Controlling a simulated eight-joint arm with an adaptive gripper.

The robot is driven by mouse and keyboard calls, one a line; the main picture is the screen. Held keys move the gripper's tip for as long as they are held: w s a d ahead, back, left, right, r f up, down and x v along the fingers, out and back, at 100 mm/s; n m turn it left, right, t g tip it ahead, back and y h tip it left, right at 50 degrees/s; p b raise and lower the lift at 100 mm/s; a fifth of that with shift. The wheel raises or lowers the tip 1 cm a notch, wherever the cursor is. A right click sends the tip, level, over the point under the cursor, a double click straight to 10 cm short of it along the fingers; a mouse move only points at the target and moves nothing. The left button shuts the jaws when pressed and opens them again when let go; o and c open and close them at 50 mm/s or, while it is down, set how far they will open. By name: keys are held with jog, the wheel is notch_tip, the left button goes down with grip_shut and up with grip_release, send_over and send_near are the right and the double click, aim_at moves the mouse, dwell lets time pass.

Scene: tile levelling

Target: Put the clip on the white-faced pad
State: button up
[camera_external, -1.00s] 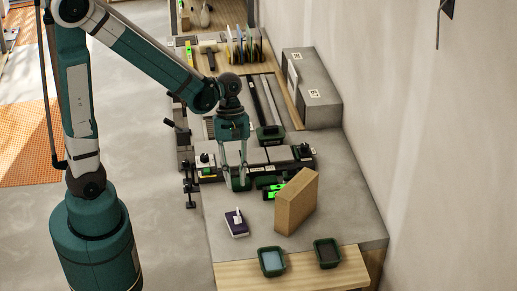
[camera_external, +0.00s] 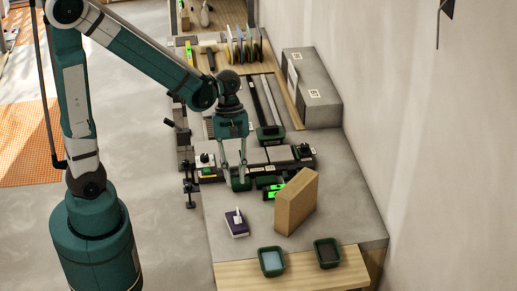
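A tan block (camera_external: 296,202) stands upright to the right of the pad. Two green trays, one with bluish-grey contents (camera_external: 271,262) and one dark inside (camera_external: 328,252), sit at the near edge. A bright green tool (camera_external: 272,191) lies near my gripper. A wall rises at right.

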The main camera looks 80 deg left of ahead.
jog(key=s+d+r+m+t+y, duration=0.2)
jog(key=s+r+m+t, duration=0.1)
jog(key=r+m, duration=0.4)
jog(key=s+d+r+m+t+y, duration=0.2)
jog(key=s+r+m+t, duration=0.1)
jog(key=r+m, duration=0.4)
jog(key=m+t, duration=0.1)
jog(key=m, duration=0.2)
jog(key=shift+s+d+m, duration=0.2)
jog(key=shift+s+m, duration=0.1)
jog(key=shift+s, duration=0.05)
notch_tip(320, 180, down, 5)
jog(key=b, duration=0.5)
jog(key=shift+f+b, duration=0.2)
jog(key=shift+b, duration=0.1)
dwell(1.1)
